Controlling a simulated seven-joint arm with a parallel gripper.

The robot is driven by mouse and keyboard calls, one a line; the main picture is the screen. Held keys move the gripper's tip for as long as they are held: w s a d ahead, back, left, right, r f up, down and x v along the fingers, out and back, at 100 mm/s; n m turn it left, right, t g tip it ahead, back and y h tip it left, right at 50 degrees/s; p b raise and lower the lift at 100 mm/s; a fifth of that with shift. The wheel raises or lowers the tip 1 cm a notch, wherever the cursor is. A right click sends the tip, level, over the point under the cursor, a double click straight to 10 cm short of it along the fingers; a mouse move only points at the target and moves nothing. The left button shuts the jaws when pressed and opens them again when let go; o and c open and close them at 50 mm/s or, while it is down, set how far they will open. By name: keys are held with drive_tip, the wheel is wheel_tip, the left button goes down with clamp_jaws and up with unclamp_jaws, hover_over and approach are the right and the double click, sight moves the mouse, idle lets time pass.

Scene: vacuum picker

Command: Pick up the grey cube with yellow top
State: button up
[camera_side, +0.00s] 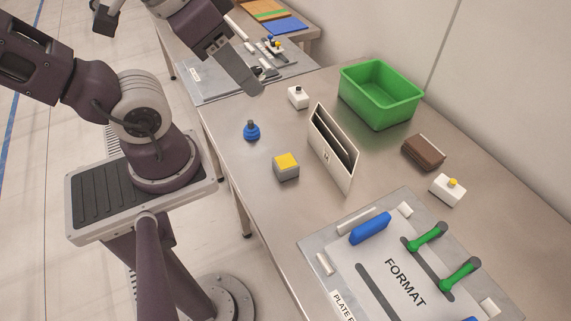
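The grey cube with a yellow top (286,167) sits on the metal table, left of the white upright holder. It stands apart from the things around it. My gripper (247,80) is at the top of the view, up and to the left of the cube and well clear of it. A long flat grey finger part shows, pointing down and to the right. I cannot tell whether the gripper is open or shut, and I see nothing held in it.
A blue knob-shaped piece (251,131) stands left of the cube. The white holder (335,150) is close on the right. A FORMAT plate (390,262) lies in front.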

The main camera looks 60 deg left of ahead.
drive_tip(key=shift+o, duration=0.2)
drive_tip(key=o, duration=1)
drive_tip(key=shift+c, duration=0.2)
